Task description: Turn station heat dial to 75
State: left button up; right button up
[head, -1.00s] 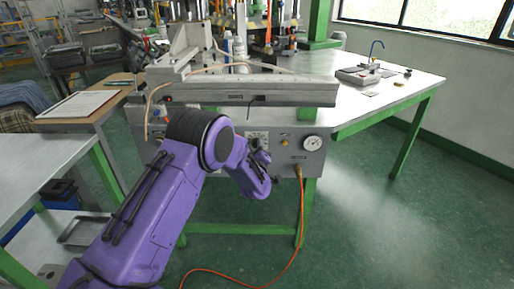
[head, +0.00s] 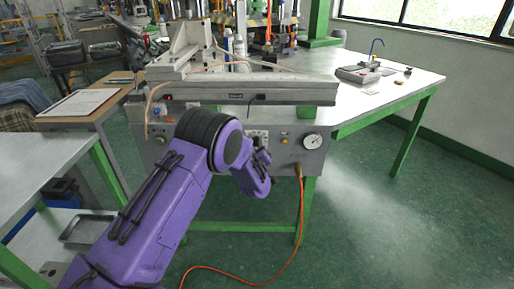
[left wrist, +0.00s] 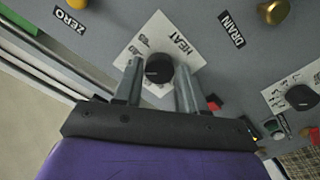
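The heat dial (left wrist: 158,68) is a round black knob on a white plate marked HEAT, on a grey front panel. In the left wrist view the plate looks tilted. The fingers cover part of the plate's scale, so the dial's exact setting cannot be read. In the head view my left gripper (head: 262,172) is at the panel and hides the dial. My right gripper is not in view.
Near the heat dial are a DRAIN label (left wrist: 231,29) with a brass knob, a ZERO label (left wrist: 69,19), and another black dial (left wrist: 301,97). A round gauge (head: 312,141) is at the panel's right. An orange cable (head: 301,215) hangs below. The floor at right is clear.

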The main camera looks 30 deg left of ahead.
pick_arm(q)
jog(key=shift+o, duration=1.2)
jog(key=v, duration=1)
jog(key=shift+s, duration=0.25)
jog(key=shift+d+f, duration=0.1)
